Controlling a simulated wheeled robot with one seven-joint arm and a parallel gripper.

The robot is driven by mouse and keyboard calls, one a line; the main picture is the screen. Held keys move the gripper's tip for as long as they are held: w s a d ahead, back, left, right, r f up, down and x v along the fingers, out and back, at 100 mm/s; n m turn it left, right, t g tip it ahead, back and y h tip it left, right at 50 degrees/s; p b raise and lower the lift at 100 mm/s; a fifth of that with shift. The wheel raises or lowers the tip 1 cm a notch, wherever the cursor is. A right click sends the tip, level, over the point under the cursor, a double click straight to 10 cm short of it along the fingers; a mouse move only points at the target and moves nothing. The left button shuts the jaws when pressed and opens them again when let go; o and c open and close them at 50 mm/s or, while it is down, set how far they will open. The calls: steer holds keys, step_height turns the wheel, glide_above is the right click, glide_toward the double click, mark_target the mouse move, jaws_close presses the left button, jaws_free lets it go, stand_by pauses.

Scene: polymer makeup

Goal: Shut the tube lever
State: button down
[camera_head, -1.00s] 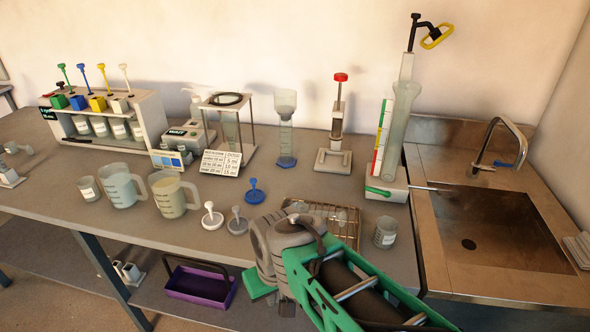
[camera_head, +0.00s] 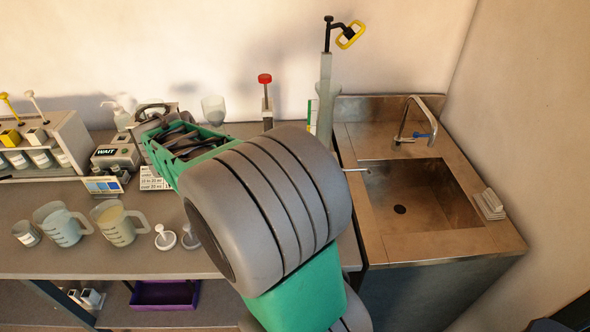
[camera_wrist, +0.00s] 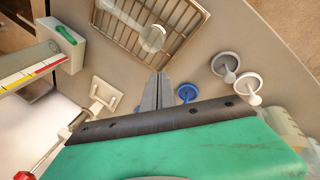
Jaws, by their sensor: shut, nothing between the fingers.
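The tall tube (camera_head: 325,90) stands at the back by the sink, with a yellow handle (camera_head: 350,35) on top. Its lower part and base are hidden behind my arm in the head view. In the wrist view its pale base (camera_wrist: 76,52) is at the upper left, with the green lever (camera_wrist: 64,35) on it and the coloured scale strip (camera_wrist: 32,74) beside. My gripper (camera_wrist: 162,76) is shut and empty, above the bench, to the right of the green lever and apart from it. The gripper is hidden in the head view.
A blue stopper (camera_wrist: 187,92) and two other stoppers are right of my fingers. The red-knobbed stand (camera_head: 265,90) is nearby. The sink (camera_head: 420,190) is right.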

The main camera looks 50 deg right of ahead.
steer(key=d+f+g+h, duration=0.2)
steer(key=d+g+h, duration=0.1)
steer(key=d, duration=1.6)
steer(key=shift+m, duration=0.3)
steer(key=x, duration=0.9)
steer(key=shift+s+f, duration=0.25)
steer(key=shift+f, duration=0.1)
steer(key=shift+s+a+r, duration=0.15)
steer(key=shift+s+r, duration=0.05)
steer(key=shift+s, duration=0.35)
steer(key=shift+s+a+r, duration=0.1)
steer(key=shift+s+r, duration=0.15)
steer(key=shift+s, duration=0.35)
steer(key=shift+s+a+r, duration=0.15)
steer(key=shift+s+r, duration=0.05)
steer(key=shift+s, duration=0.35)
